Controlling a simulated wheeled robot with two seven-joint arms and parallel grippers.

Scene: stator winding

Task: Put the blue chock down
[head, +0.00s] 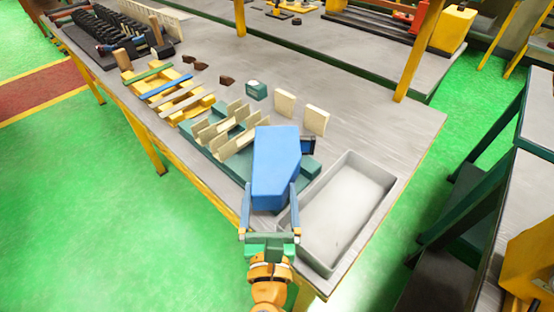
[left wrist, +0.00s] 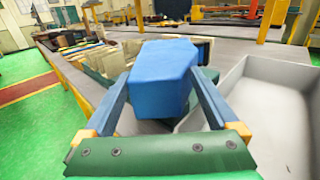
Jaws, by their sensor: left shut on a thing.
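The blue chock (head: 275,165) is a large block with a slanted corner. My left gripper (head: 271,195) is shut on it, with one finger on each side. In the left wrist view the chock (left wrist: 162,78) sits between the two blue fingers. In the head view it overlaps the near right end of the green fixture (head: 200,143) with cream plates and the left edge of the grey tray. Whether it touches the fixture or hangs above it I cannot tell. My right gripper is in neither view.
An empty grey tray (head: 335,248) stands at the table's near right end. Two cream blocks (head: 316,120) and a small green box (head: 256,91) lie behind the chock. A yellow rack (head: 165,90) with coloured strips stands at the left. The tabletop (head: 375,120) at the right is clear.

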